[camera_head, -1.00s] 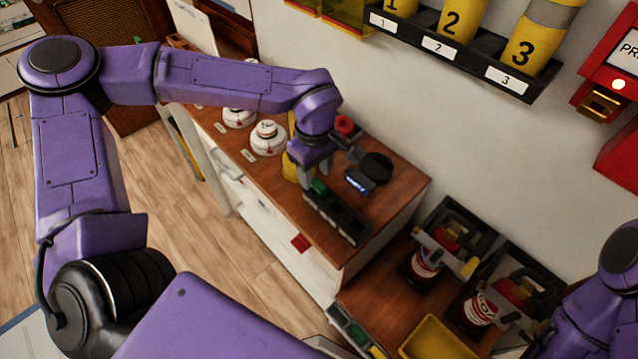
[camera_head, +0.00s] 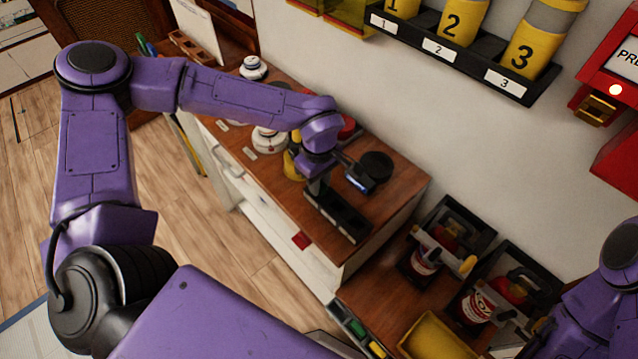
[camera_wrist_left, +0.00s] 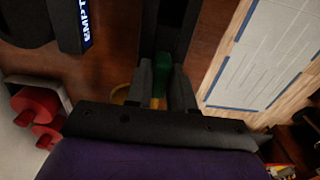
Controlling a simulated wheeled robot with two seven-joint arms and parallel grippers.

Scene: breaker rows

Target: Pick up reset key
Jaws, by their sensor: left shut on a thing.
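My left gripper (camera_head: 316,187) is at the near-left end of a narrow black holder (camera_head: 345,222) on the wooden counter. In the left wrist view its two grey fingers (camera_wrist_left: 161,80) are shut on a green piece, which looks like the reset key (camera_wrist_left: 160,86). The black holder (camera_wrist_left: 172,30) runs away just beyond the fingertips there; whether the key still touches it I cannot tell. In the head view the gripper hides the green piece. My right arm shows at the right edge, but its gripper is not in view.
A black device with a lit label (camera_head: 358,181) and a black disc (camera_head: 377,165) stand close beside the gripper. A lower shelf holds a yellow tray (camera_head: 432,340) and black stands.

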